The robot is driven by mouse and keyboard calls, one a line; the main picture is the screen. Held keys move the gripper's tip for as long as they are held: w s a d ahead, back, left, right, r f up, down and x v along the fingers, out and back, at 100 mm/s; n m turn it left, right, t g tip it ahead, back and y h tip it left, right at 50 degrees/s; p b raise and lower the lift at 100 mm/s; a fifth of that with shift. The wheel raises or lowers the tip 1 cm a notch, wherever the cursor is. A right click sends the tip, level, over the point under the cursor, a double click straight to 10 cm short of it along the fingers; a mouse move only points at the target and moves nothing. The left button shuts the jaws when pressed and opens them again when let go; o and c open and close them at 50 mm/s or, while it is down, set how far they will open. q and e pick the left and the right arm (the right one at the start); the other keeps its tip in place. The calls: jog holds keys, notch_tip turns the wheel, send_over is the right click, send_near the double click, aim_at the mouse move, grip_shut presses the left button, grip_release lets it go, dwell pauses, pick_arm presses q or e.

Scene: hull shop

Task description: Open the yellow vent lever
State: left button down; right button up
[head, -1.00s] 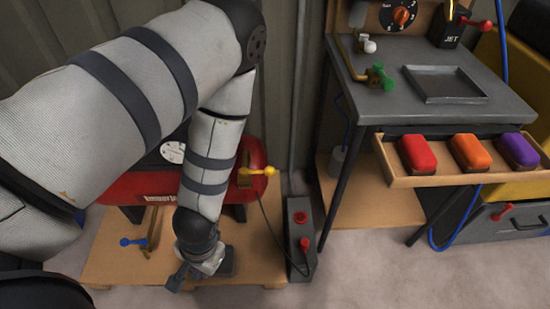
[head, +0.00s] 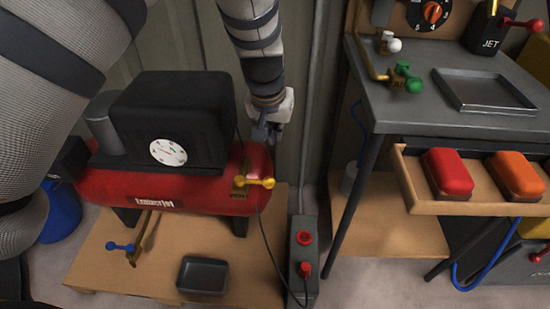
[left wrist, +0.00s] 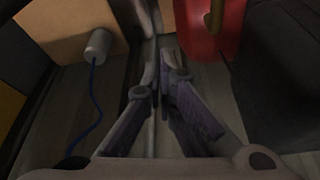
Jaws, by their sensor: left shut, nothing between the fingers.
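The yellow vent lever (head: 256,183) sits on a brass fitting at the right end of the red compressor tank (head: 190,192). It lies crosswise, with a round knob at its right end. My left gripper (head: 264,138) points down just above and behind the lever, apart from it, shut and empty. The left wrist view shows its fingers (left wrist: 160,80) together, with the red tank end (left wrist: 207,38) to their upper right. A brownish-yellow piece (left wrist: 213,16) shows at that view's top edge, perhaps part of the vent fitting. My right gripper is not in view.
A blue lever (head: 121,246) and a small dark tray (head: 203,275) are on the wooden base. A switch box (head: 304,262) with red knobs stands right of the tank, its cable passing near the vent. A metal bench (head: 440,125) with an open drawer stands further right.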

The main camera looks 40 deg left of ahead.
aim_at(257, 182)
pick_arm(q)
notch_tip(257, 182, down, 10)
jog(key=b, duration=0.1)
jog(key=shift+s, duration=0.3)
jog(key=shift+d, duration=0.1)
